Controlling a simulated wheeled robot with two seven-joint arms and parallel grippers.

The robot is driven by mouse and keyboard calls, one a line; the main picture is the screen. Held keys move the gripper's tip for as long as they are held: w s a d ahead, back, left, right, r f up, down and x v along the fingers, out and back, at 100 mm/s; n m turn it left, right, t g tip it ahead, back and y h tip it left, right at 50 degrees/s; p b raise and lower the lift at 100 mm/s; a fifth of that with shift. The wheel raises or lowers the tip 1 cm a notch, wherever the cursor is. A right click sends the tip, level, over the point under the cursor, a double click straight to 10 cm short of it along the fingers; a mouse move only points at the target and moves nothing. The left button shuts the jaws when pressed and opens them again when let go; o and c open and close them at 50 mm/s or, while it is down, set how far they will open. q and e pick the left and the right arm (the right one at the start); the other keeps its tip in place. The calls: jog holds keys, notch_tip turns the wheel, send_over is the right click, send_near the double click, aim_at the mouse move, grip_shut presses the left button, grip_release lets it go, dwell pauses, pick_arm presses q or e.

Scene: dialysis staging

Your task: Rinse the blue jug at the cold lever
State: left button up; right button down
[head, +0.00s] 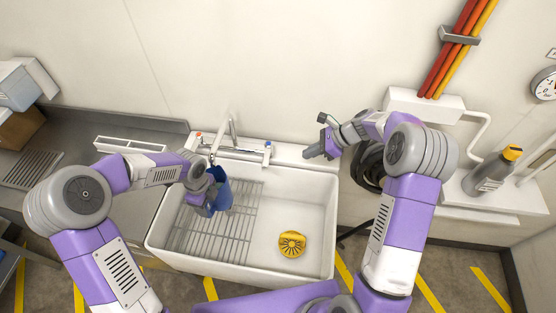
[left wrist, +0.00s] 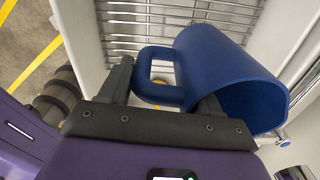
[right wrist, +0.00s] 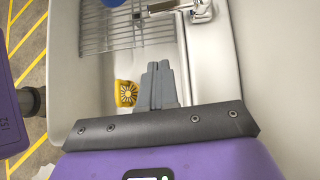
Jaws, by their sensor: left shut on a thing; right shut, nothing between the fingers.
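The blue jug (head: 223,189) is over the left part of the sink, close to the tap spout (head: 231,130). My left gripper (left wrist: 165,92) is shut on its handle, and the jug's open mouth (left wrist: 255,108) faces lower right in the left wrist view. Its inside is mostly dark there, and I cannot tell whether it holds water. The blue-marked cold lever (head: 267,149) stands right of the spout on the sink's back ledge. My right gripper (head: 318,150) is shut and empty, to the right of that lever and apart from it. No running water shows.
The white sink (head: 322,225) has a wire rack (head: 245,222) on its left and a yellow round-patterned piece (head: 291,244) on its floor. An orange-marked lever (head: 198,138) stands left of the spout. A grey bottle (head: 490,176) stands on the right shelf. The sink's right half is mostly clear.

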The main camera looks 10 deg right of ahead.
send_near(267, 155)
jog(key=s+a+f, duration=0.2)
jog(key=a+f, duration=0.1)
jog(key=f, duration=0.2)
jog(key=shift+a+f+y, duration=0.3)
jog(key=shift+f, duration=0.05)
jog(key=shift+s, duration=0.1)
jog(key=shift+a, duration=0.35)
jog(key=shift+d, duration=0.1)
